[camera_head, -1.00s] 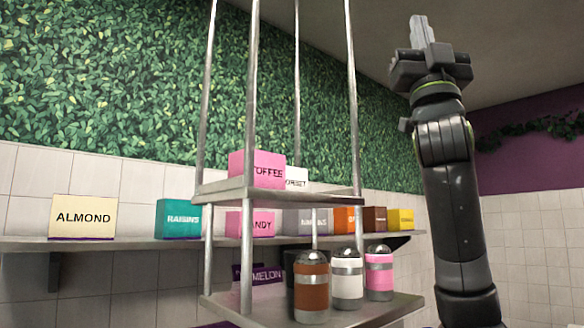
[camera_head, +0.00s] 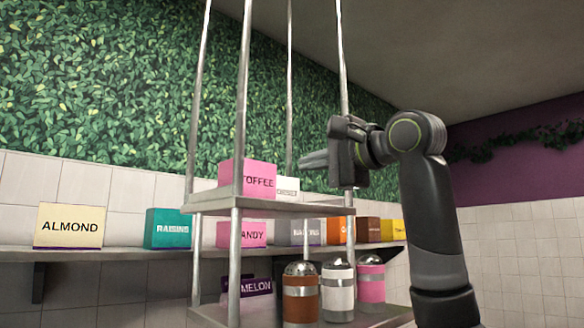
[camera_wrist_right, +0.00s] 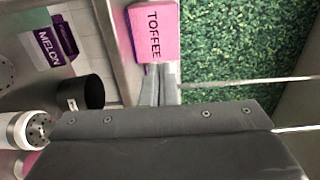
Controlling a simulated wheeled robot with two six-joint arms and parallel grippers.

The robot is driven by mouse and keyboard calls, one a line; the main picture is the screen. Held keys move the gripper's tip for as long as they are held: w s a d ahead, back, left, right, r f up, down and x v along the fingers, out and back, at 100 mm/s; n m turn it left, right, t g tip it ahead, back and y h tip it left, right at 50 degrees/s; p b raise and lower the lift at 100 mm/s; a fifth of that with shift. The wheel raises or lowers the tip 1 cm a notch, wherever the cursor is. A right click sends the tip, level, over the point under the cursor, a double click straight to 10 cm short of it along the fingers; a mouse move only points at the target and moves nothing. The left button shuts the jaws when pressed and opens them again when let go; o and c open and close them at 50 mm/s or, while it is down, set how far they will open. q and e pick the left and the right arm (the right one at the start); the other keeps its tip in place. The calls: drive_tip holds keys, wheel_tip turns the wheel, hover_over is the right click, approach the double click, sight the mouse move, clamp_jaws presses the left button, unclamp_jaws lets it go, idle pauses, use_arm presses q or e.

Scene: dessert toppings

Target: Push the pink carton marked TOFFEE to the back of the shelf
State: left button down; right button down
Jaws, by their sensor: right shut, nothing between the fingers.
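The pink carton marked TOFFEE (camera_head: 255,181) stands on the upper hanging shelf (camera_head: 270,208), at its left side, behind a metal post. It also shows at the top of the right wrist view (camera_wrist_right: 153,32). My right gripper (camera_head: 303,160) is shut and empty. It is to the right of the carton and slightly higher, with its fingers pointing left. In the right wrist view the fingers (camera_wrist_right: 158,84) point toward the carton; I cannot tell how wide the gap is. My left gripper is not in view.
A white carton (camera_head: 287,187) stands right of the TOFFEE carton. Metal posts (camera_head: 343,60) rise at the shelf corners. Capped jars (camera_head: 338,290) stand on the lower tier (camera_head: 385,318).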

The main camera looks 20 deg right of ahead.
drive_tip(key=p, duration=0.8)
approach(258, 176)
drive_tip(key=x, duration=0.5)
drive_tip(key=shift+r, duration=0.15)
drive_tip(key=shift+p+x, duration=0.55)
drive_tip(key=shift+x, duration=0.4)
drive_tip(key=shift+f, duration=0.2)
drive_tip(key=shift+w, duration=0.1)
